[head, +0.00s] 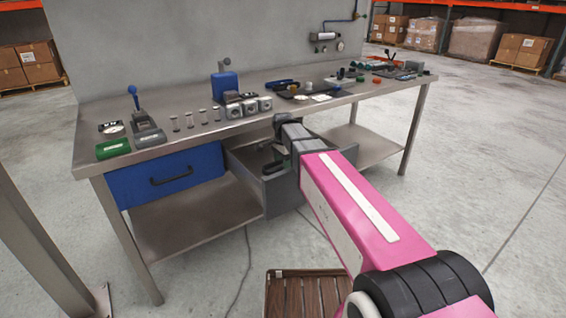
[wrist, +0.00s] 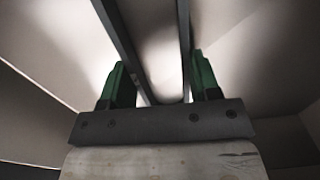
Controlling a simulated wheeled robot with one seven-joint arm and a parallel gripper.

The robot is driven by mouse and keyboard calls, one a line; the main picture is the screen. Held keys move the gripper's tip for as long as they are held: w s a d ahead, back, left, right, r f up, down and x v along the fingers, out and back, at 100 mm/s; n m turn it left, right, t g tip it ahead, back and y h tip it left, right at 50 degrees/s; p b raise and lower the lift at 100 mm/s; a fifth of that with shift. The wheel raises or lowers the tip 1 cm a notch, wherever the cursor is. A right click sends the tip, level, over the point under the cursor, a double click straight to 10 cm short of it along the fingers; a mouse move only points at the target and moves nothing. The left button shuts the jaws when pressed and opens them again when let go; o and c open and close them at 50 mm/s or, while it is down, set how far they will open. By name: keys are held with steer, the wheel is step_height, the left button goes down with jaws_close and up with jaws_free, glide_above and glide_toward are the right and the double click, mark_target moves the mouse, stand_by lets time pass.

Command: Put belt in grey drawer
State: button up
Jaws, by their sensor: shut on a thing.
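My gripper (head: 275,150) is low over or inside the open drawer, partly hidden by my own arm. In the wrist view my gripper (wrist: 161,88) has green fingertips on both sides of a dark, strip-like thing. This looks like the belt (wrist: 186,45), with two dark strips running up from between the fingers. Its far end is out of view. In the head view I cannot make out the belt clearly.
The blue drawer (head: 165,178) is shut. A slatted wooden pallet (head: 305,297) lies on the floor in front. Floor to the right is clear.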

steer(key=o, duration=0.9)
steer(key=shift+f, duration=0.1)
step_height(320, 180, up, 12)
steer(key=shift+r, duration=0.15)
